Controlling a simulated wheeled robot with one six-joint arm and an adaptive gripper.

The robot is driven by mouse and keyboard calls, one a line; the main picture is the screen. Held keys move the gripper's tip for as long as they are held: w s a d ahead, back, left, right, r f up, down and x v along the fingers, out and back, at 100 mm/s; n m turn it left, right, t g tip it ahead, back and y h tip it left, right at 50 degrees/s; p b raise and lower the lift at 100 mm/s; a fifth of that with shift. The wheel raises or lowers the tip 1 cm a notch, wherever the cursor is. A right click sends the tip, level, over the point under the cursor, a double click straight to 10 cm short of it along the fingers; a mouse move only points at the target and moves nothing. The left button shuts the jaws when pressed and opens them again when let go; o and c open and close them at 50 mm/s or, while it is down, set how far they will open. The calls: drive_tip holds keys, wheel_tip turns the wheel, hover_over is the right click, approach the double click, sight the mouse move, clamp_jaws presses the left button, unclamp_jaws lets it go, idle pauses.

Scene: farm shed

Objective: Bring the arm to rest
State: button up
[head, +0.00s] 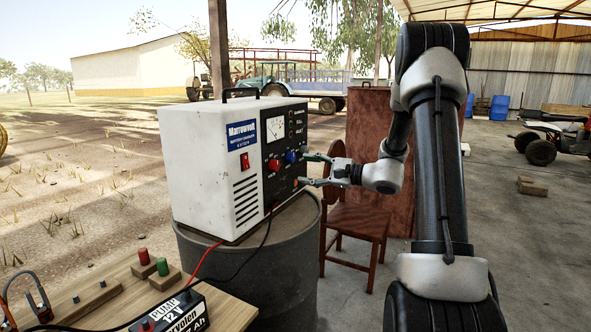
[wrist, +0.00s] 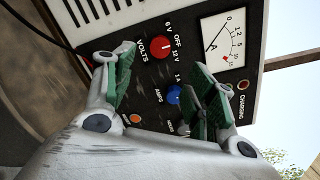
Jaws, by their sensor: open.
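My gripper (head: 312,170) is at the front panel of a white battery charger (head: 210,150), at the end of my arm. The gripper also shows in the wrist view (wrist: 157,88). Its green-padded fingers are apart, with nothing held between them. In the wrist view, the red volts knob (wrist: 161,46) and the blue amps knob (wrist: 173,94) show on the black panel beyond the fingers. The red knob's pointer lies near the 12 V mark. An orange lamp (wrist: 137,119) shows near the left finger. I cannot tell whether a fingertip touches the panel.
The charger stands on a grey drum (head: 290,270). A wooden bench (head: 100,290) with a pump battery (head: 180,315), clamps and cables is at the front left. A wooden chair (head: 360,220) stands behind my gripper. Concrete floor to the right is mostly clear.

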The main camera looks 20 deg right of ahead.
drive_tip(key=shift+s+d, duration=0.4)
drive_tip(key=shift+s, duration=0.1)
drive_tip(key=s+a+f+n+g+h, duration=0.15)
drive_tip(key=s+f+g, duration=0.3)
drive_tip(key=s, duration=0.45)
drive_tip(key=s+a+f+n+g+h, duration=0.1)
drive_tip(key=s+a+f+n+g, duration=0.25)
drive_tip(key=s, duration=0.65)
drive_tip(key=s+d+r+n+g+h, duration=0.2)
drive_tip(key=s+n+h, duration=0.1)
drive_tip(key=s, duration=0.4)
drive_tip(key=s+d+r+n+g+h, duration=0.2)
drive_tip(key=s+n+g+h, duration=0.1)
drive_tip(key=s, duration=0.3)
drive_tip(key=s+a+r+n+t+h, duration=0.1)
drive_tip(key=s+r+n+t+h, duration=0.2)
drive_tip(key=r, duration=0.5)
drive_tip(key=shift+s+a+n+t, duration=0.35)
drive_tip(key=shift+s+n+t, duration=0.35)
drive_tip(key=shift+n, duration=0.5)
